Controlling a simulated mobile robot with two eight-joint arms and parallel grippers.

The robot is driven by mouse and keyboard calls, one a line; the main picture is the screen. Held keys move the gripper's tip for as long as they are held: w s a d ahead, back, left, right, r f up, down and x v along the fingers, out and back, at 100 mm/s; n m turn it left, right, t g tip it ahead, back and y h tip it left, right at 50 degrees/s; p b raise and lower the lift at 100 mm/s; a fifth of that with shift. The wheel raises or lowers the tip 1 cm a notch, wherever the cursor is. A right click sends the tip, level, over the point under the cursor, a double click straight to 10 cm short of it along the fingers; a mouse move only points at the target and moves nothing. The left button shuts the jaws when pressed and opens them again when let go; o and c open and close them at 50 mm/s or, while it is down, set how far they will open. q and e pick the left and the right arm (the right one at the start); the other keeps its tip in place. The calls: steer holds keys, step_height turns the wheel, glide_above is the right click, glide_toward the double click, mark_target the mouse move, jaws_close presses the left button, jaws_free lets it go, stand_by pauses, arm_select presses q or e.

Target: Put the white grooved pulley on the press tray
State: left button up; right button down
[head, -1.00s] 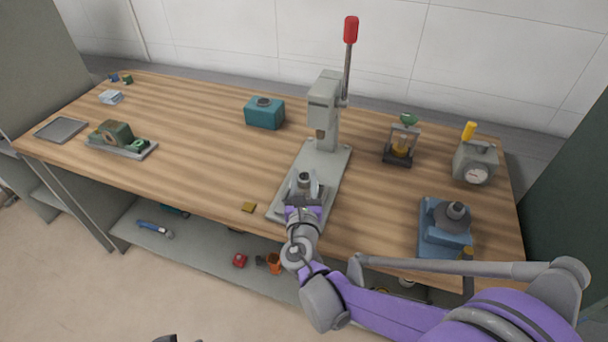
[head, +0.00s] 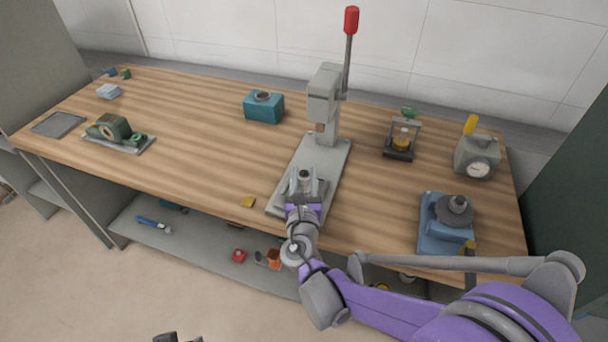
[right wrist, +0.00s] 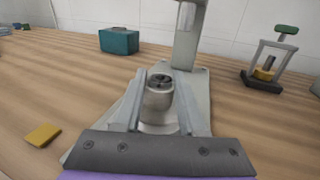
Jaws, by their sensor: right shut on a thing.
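The arbor press (head: 322,100) stands on the table with its long grey base plate (head: 322,165) reaching toward me. My right gripper (head: 305,187) is over the front of this plate. Its fingers are shut on a grey, round metal piece (right wrist: 159,98) with a dark, slotted top, upright between them. I cannot tell whether that piece touches the plate. I make out no clearly white grooved pulley; a groove on the held piece cannot be told. A flat grey tray (head: 58,124) lies empty at the table's far left. A dark tip (head: 176,338) at the bottom edge may be my left gripper.
A teal box (head: 264,108) stands left of the press. To its right are a small framed fixture (head: 400,142), a dial gauge box (head: 476,158) and a blue fixture (head: 440,228). A yellow piece (head: 248,202) lies near the front edge.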

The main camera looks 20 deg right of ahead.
steer(key=shift+f, duration=0.2)
steer(key=shift+c, duration=2)
jaws_free()
